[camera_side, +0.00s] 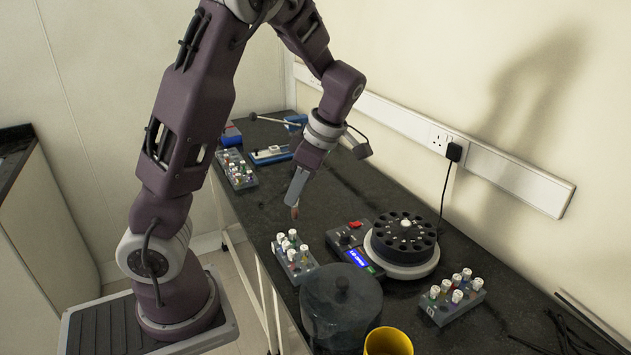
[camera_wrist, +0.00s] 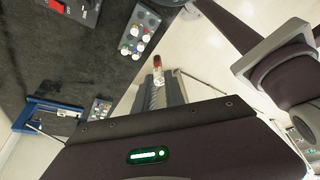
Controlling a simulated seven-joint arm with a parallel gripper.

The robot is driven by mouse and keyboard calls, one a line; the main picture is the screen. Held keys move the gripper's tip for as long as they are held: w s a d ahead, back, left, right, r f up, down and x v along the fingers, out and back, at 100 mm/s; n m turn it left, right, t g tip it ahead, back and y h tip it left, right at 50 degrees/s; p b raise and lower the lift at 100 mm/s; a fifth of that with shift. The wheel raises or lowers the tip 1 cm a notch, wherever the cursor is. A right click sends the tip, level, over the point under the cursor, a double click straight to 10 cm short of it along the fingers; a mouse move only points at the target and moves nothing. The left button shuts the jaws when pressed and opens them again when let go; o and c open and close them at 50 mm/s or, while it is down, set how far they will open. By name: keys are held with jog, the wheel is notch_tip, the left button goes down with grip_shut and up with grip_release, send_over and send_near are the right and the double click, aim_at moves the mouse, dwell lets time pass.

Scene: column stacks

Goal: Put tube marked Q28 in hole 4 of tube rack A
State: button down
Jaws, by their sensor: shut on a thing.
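My gripper (camera_side: 296,202) points down above the bench's front edge, behind the middle rack in the side view. It is shut on a tube (camera_side: 295,212) with a reddish lower part. In the wrist view the tube (camera_wrist: 156,64) sticks out past the fingertips of my gripper (camera_wrist: 158,80). Its mark cannot be read. Three grey racks with capped tubes stand on the bench: a far-left rack (camera_side: 249,183), a middle rack (camera_side: 307,268) and a right rack (camera_side: 439,313). I cannot tell which is rack A. The middle rack (camera_wrist: 135,54) also shows in the wrist view. Hole numbers are unreadable.
A centrifuge with a dark round rotor (camera_side: 385,242) and a control box (camera_side: 345,234) stands right of my gripper. A clear round lid (camera_side: 341,310) and a yellow cup (camera_side: 388,343) are in front. Blue-based devices (camera_side: 270,155) lie at the back. Mid-bench behind my gripper is clear.

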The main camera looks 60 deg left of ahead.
notch_tip(320, 180, down, 15)
dwell(0.5)
jog(key=shift+f, duration=0.95)
dwell(1.3)
jog(key=shift+f, duration=0.65)
jog(key=c, duration=1)
grip_release()
jog(key=shift+w+r, duration=0.1)
jog(key=shift+r, duration=2.95)
